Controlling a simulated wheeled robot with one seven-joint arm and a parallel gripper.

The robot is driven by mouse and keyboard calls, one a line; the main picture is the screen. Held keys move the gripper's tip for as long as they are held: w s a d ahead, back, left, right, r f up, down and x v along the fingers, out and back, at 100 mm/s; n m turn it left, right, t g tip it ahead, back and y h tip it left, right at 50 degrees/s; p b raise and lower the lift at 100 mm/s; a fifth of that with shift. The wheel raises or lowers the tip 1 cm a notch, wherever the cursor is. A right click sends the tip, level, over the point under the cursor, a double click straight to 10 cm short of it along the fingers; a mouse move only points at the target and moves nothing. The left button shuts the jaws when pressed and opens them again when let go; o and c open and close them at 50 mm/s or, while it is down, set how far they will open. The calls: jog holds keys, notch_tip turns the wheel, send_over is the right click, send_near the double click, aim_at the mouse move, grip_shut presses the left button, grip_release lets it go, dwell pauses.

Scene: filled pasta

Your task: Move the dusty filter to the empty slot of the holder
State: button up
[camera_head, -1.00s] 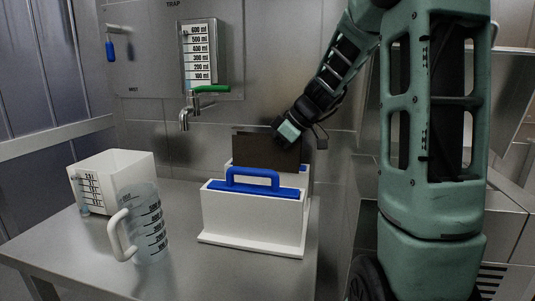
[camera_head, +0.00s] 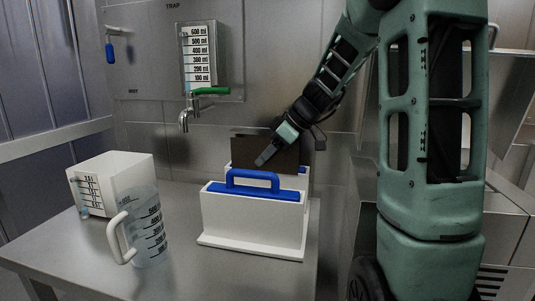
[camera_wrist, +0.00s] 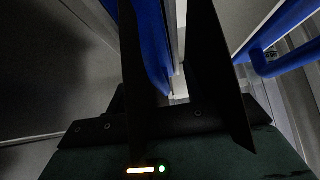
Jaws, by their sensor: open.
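The white holder (camera_head: 250,220) stands on the metal table. A blue handle (camera_head: 252,176) with a blue top edge sits in its front part. A dark brown panel (camera_head: 244,148), perhaps the dusty filter, stands upright behind it. My gripper (camera_head: 264,158) is in front of this panel, above the rear of the holder, fingers pointing down-left. In the wrist view, my open gripper (camera_wrist: 176,70) has a blue part (camera_wrist: 151,45) and a pale edge between its dark fingers. I cannot tell contact. Another blue handle (camera_wrist: 290,50) is at right. The empty slot is not clear.
A clear jug (camera_head: 148,228) and a white measuring container (camera_head: 128,172) stand on the table (camera_head: 180,275) at left. A tap (camera_head: 186,115) with a green lever juts from the wall above. The table between jug and holder is clear.

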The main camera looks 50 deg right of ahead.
dwell(0.3)
jog(key=shift+p+v, duration=0.9)
jog(key=shift+v, duration=2.7)
